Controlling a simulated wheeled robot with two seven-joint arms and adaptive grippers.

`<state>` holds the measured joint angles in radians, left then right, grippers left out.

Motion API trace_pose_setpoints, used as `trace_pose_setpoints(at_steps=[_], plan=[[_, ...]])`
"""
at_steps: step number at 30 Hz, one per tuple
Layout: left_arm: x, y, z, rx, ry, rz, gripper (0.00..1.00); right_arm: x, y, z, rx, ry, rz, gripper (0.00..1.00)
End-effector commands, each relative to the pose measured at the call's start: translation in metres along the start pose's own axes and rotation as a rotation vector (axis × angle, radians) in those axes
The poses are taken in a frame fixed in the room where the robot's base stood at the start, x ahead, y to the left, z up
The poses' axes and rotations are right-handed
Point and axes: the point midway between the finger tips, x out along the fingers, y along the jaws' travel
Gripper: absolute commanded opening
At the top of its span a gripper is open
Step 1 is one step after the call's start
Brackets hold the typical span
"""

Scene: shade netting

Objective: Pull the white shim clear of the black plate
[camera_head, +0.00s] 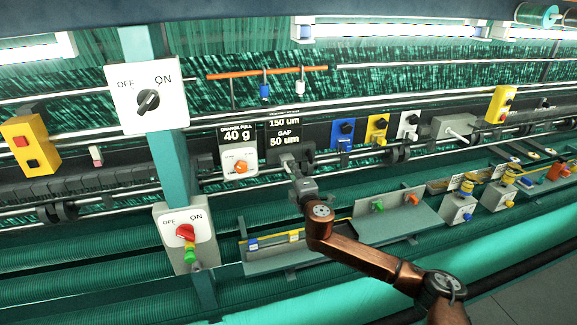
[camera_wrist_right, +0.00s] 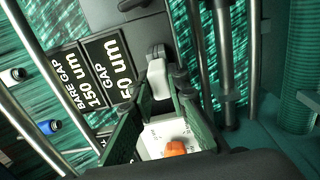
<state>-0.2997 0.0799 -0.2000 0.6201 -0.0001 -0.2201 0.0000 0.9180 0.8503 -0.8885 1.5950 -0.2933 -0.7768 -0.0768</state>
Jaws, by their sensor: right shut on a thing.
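My right gripper (camera_head: 293,168) reaches up to the dark fixture below the gap sign. In the right wrist view its two dark green fingers (camera_wrist_right: 156,115) are shut on a white piece, which I take for the white shim (camera_wrist_right: 158,78). The shim's far end meets a dark rounded part (camera_wrist_right: 157,52). I cannot tell how much of it sits inside. In the head view the gripper hides the shim. The dark plate-like fixture (camera_head: 290,152) shows just behind the gripper. My left gripper is not in view.
A sign (camera_head: 284,128) reads 150 um and GAP 50 um. Left of it is a white box with an orange knob (camera_head: 240,167), close to the fingers in the wrist view. Metal rails run alongside. A grey tray (camera_head: 310,250) lies below my right arm.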

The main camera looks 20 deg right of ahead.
Motion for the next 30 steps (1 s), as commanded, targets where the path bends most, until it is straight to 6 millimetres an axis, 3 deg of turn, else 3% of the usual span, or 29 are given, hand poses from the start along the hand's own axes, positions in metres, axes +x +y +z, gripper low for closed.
trace_pose_setpoints(at_steps=[30], plan=[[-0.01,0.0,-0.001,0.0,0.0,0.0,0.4,-0.021,0.0,0.0,0.0,0.001,-0.001,0.0]])
